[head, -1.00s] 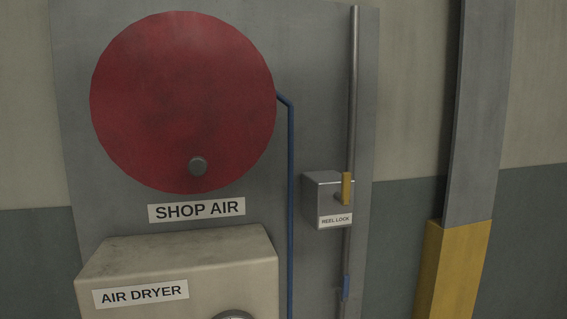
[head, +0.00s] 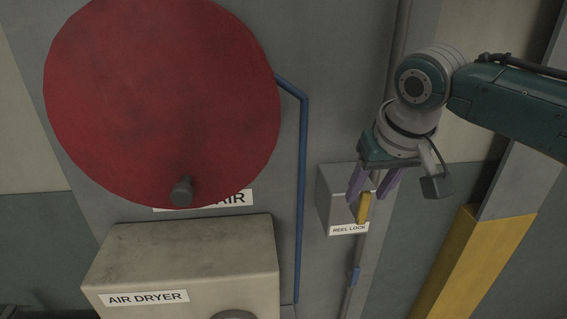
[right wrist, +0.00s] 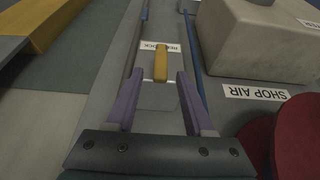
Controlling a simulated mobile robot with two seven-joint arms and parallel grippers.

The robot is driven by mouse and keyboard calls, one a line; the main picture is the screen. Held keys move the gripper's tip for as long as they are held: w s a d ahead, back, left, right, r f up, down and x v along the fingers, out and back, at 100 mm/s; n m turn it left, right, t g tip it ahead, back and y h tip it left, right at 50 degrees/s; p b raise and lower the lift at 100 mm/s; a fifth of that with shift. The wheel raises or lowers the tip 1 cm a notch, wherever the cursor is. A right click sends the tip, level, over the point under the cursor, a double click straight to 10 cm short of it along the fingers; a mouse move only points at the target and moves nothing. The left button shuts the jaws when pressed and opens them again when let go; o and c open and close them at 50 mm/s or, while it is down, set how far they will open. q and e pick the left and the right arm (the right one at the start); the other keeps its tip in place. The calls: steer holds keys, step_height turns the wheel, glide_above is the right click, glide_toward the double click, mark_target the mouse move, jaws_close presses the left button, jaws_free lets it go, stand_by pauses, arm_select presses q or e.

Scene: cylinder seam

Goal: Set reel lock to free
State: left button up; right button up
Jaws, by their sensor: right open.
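The reel lock is a grey box (head: 334,195) on the wall panel with a "REEL LOCK" label (head: 348,229) along its lower front. Its yellow lever (head: 363,207) stands upright on the front of the box. The lever also shows in the right wrist view (right wrist: 161,62), ahead of the fingertips and between their lines. My right gripper (head: 372,193) is open, its purple fingers around the upper part of the lever in the head view. In the right wrist view the open right gripper (right wrist: 154,75) holds nothing. Whether a finger touches the lever cannot be told. My left gripper is not in view.
A large red reel (head: 160,100) with a dark knob is left of the box. A beige air dryer (head: 190,260) sits below it. A blue hose (head: 301,200) runs down beside the box. A grey and yellow post (head: 470,260) stands at right.

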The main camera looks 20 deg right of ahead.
mark_target(361, 203)
steer(key=shift+b+x, duration=0.3)
steer(key=shift+x, duration=2.1)
steer(key=shift+w+r, duration=0.1)
jaws_close()
